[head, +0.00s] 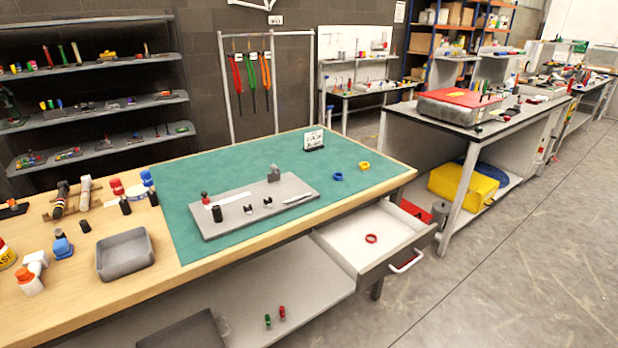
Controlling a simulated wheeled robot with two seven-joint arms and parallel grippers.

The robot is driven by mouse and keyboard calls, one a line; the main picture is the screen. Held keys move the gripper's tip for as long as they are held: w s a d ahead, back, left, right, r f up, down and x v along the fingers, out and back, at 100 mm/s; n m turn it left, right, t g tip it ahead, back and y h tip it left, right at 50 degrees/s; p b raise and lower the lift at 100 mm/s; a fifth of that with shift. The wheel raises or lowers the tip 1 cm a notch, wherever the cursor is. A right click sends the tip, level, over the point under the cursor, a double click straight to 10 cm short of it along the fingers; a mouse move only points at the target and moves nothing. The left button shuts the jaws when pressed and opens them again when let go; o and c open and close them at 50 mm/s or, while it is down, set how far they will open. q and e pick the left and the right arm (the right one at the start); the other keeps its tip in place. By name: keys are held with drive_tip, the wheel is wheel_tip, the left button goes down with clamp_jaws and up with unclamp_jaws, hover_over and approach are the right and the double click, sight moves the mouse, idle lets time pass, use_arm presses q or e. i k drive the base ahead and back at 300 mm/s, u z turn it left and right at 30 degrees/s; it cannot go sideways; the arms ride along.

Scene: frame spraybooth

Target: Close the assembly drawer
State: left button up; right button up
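The assembly drawer (345,239) is pulled out from under the right end of the wooden workbench (140,284). Its inside is white, and a small red ring (371,239) lies in it. Its grey front panel (384,268) carries a white bar handle (407,261) facing the lower right. Neither of my grippers shows in the head view.
A green mat (240,180) on the bench holds a grey fixture plate (262,205) with small parts. A grey tray (125,254) stands at the left. A second table (455,126) stands beyond the drawer. The floor (500,280) right of the handle is clear.

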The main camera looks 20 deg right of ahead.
sight(400, 236)
drive_tip(key=z, duration=1.25)
